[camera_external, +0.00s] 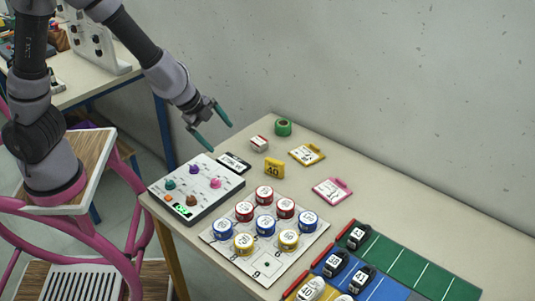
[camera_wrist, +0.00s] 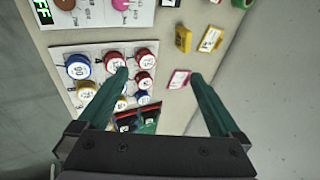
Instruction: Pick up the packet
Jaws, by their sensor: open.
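My gripper (camera_external: 214,129) is open and empty, held in the air above the back left part of the table. In the wrist view its green fingers (camera_wrist: 158,76) are spread wide. I cannot tell for sure which thing is the packet. A small white and red box-like piece (camera_external: 259,144) lies near the green roll (camera_external: 283,127). A yellow piece marked 40 (camera_external: 274,168) stands in front of it; it also shows in the wrist view (camera_wrist: 183,39). A yellow and white tag (camera_external: 307,154) and a pink tag (camera_external: 331,191) lie to the right. My gripper touches none of them.
A panel with coloured knobs (camera_external: 222,180) sits at the table's left, a black tag (camera_external: 234,163) behind it. A white board (camera_external: 228,251) holds several red, blue and yellow tins. A wall (camera_external: 400,90) rises behind the table.

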